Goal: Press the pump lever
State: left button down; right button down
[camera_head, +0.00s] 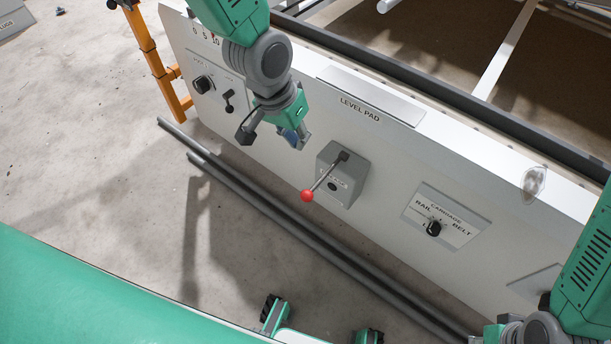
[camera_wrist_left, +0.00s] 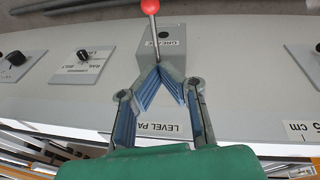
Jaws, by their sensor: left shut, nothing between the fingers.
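The pump lever is a thin metal rod (camera_head: 325,175) with a red ball knob (camera_head: 307,196). It sticks out from a grey box (camera_head: 354,188) on the white panel, and the box's label reads "GREASE" in the left wrist view. My left gripper (camera_head: 297,138) is shut and empty, up and left of the box in the head view, apart from the knob. In the left wrist view its blue-padded fingertips (camera_wrist_left: 159,70) meet in front of the box, near the lever's base, with the red knob (camera_wrist_left: 150,6) at the top edge.
A carriage switch plate (camera_head: 445,217) sits right of the box. A black knob (camera_head: 203,84) and a small toggle (camera_head: 229,98) are at the panel's left. Grey rails (camera_head: 270,210) run along the floor below. My right arm is at the lower right.

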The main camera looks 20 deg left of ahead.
pick_arm(q)
jog(key=b, duration=0.2)
send_over(312, 188)
jog(key=w, duration=0.1)
jog(key=s+a+x, duration=0.1)
jog(key=a+x, duration=0.1)
jog(key=x, duration=0.6)
jog(key=f, duration=0.1)
jog(key=s+f, duration=0.1)
jog(key=f, duration=0.1)
jog(key=f+b, duration=0.1)
jog(key=f, duration=0.1)
jog(key=shift+s+a, duration=0.2)
jog(key=shift+s, duration=0.15)
jog(key=shift+d, duration=0.15)
